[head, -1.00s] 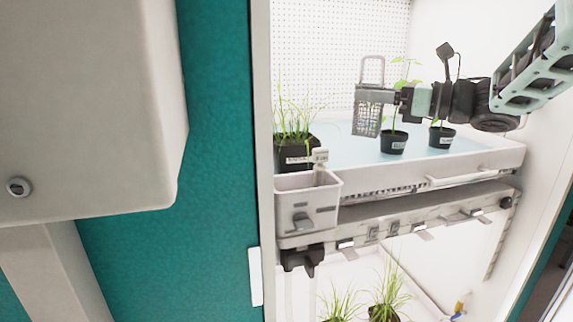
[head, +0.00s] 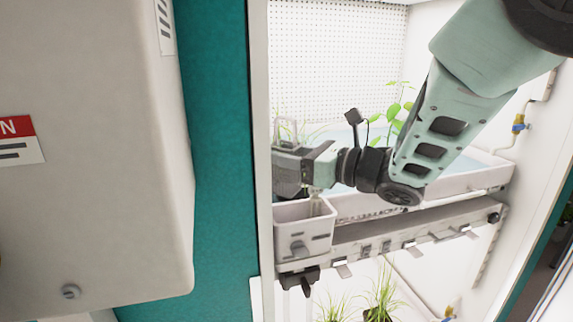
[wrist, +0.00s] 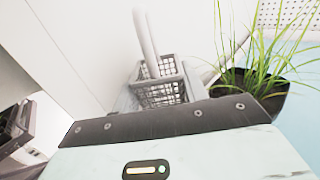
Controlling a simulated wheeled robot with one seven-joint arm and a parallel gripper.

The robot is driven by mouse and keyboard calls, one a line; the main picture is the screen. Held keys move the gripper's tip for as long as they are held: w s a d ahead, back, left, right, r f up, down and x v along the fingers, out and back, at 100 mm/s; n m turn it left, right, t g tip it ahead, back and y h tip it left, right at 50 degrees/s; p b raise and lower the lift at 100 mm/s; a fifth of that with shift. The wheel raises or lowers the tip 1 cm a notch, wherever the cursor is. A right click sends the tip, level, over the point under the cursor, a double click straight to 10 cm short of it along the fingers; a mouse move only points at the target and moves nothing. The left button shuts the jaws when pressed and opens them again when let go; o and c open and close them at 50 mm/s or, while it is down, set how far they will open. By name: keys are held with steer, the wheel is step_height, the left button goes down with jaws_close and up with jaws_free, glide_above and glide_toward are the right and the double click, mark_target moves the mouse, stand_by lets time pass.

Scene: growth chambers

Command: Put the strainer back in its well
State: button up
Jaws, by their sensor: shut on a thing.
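The strainer is a grey mesh basket with a tall loop handle. In the head view the strainer (head: 286,183) is mostly hidden by my gripper (head: 296,160), with the handle loop rising behind it. In the wrist view the strainer (wrist: 160,92) shows beyond the gripper's body, mesh and handle visible. My gripper is shut on it. The well appears to be the white open box (head: 303,232) at the tray's front left corner. The strainer is at or just above the back left of its rim; I cannot tell whether its bottom is inside.
A grassy plant in a dark pot (wrist: 262,92) stands close to the strainer in the wrist view. A leafy plant (head: 396,118) stands behind my arm. The tray's front wall (head: 455,187) runs right from the box. A white cabinet post (head: 257,150) borders the left.

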mark_target(297, 175)
step_height(297, 175, down, 3)
steer(key=shift+r+p, duration=0.1)
steer(key=shift+p, duration=0.6)
steer(key=shift+a+f+p, duration=0.15)
steer(key=shift+f+p, duration=0.15)
steer(key=shift+p, duration=0.25)
steer(key=shift+f, duration=0.15)
